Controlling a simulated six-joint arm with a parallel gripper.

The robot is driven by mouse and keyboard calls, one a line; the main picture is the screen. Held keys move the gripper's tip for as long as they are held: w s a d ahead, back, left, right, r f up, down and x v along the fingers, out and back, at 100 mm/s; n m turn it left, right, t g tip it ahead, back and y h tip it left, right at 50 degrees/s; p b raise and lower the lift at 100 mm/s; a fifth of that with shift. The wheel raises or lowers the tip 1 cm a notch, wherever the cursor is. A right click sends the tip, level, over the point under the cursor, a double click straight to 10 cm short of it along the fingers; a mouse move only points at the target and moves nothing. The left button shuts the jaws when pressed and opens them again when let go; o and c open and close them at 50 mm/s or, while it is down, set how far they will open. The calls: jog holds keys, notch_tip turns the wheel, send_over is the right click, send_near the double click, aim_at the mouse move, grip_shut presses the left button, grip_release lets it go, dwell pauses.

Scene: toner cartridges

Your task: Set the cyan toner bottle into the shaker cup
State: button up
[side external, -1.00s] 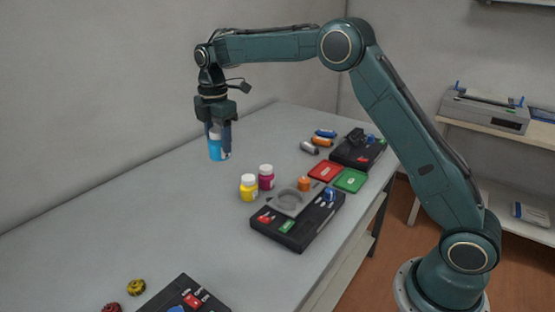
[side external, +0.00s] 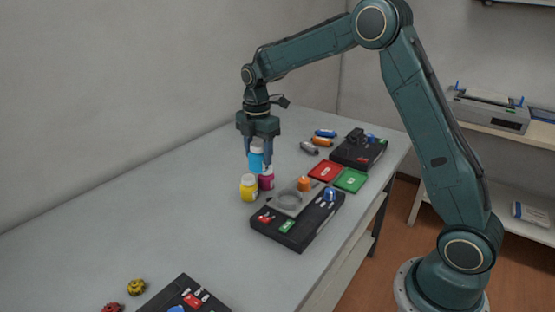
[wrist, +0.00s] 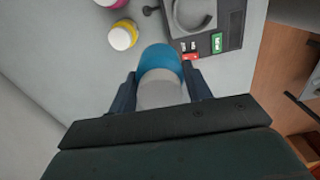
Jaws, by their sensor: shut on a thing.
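The cyan toner bottle (side external: 256,161) has a blue body and a pale cap. My gripper (side external: 257,156) is shut on it and holds it above the table in the side view, in front of part of the magenta bottle. In the wrist view the cyan bottle (wrist: 161,62) shows between the two fingers (wrist: 160,85). The shaker cup (side external: 289,198) is a grey round ring on the black shaker unit (side external: 283,232). It also shows at the top of the wrist view (wrist: 194,14), apart from the held bottle. The cup's inside is partly seen.
A yellow bottle (side external: 249,188) and a magenta bottle (side external: 267,178) stand left of the shaker unit. An orange knob (side external: 304,184) and a blue part (side external: 329,194) are on or near the unit. Red (side external: 325,172) and green (side external: 350,180) pads lie behind it.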

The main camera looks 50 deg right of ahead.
jog(key=s+d+f, duration=0.3)
jog(key=s, duration=0.4)
jog(key=shift+s+d+f+n, duration=0.2)
jog(key=shift+d+n, duration=0.1)
jog(key=shift+d, duration=0.1)
jog(key=shift+f, duration=0.15)
jog(key=shift+f, duration=2.45)
jog(key=shift+f, duration=0.9)
dwell(0.7)
jog(key=o, duration=1.1)
jog(key=shift+c, duration=0.2)
jog(key=shift+r, duration=0.1)
jog(key=shift+r, duration=2.25)
